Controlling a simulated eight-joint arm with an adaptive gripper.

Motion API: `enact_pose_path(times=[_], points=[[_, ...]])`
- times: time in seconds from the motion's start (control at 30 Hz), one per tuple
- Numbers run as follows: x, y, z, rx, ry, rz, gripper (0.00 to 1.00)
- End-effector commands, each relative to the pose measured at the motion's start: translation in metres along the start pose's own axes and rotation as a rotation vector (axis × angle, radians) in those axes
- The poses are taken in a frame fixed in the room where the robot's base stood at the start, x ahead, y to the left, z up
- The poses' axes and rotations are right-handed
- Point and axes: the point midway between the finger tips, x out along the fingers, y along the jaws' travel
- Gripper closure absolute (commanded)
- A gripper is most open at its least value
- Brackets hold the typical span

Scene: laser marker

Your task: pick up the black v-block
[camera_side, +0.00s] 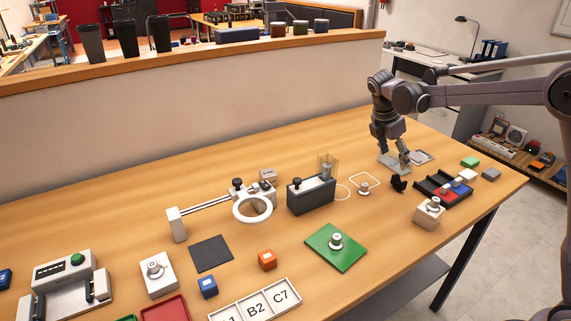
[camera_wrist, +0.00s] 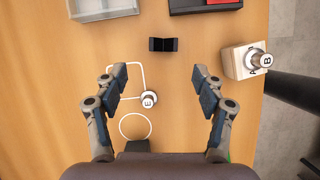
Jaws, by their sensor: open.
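The black v-block (camera_side: 398,183) lies on the wooden table near the right end in the side view. In the wrist view the black v-block (camera_wrist: 163,45) is near the top middle, its notch showing. My gripper (camera_side: 394,158) is open and empty above the table, just behind the block in the side view. In the wrist view my gripper (camera_wrist: 159,78) has its two fingers spread wide, with the block beyond the fingertips and not between them. I cannot tell the exact height of the fingertips.
A marked knob on a wooden block (camera_wrist: 240,62) stands right of the v-block. A knob marked E (camera_wrist: 149,99) with a white outline lies between the fingers in view. A black tray (camera_side: 443,189) with coloured pieces sits close by. A grey tray (camera_wrist: 104,8) is at upper left.

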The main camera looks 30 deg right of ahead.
Motion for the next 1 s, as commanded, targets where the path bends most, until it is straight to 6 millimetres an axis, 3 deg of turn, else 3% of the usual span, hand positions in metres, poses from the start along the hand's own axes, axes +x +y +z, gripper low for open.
enact_pose_path(times=[0.3,0.53,0.8,1.0], points=[[0.043,0.0,0.0,0.002,0.0,0.001,0.3],[0.058,-0.002,0.0,0.002,0.0,0.001,0.3],[0.093,-0.006,0.0,0.003,0.0,0.001,0.3],[0.102,-0.006,0.0,0.001,0.0,0.002,0.3]])
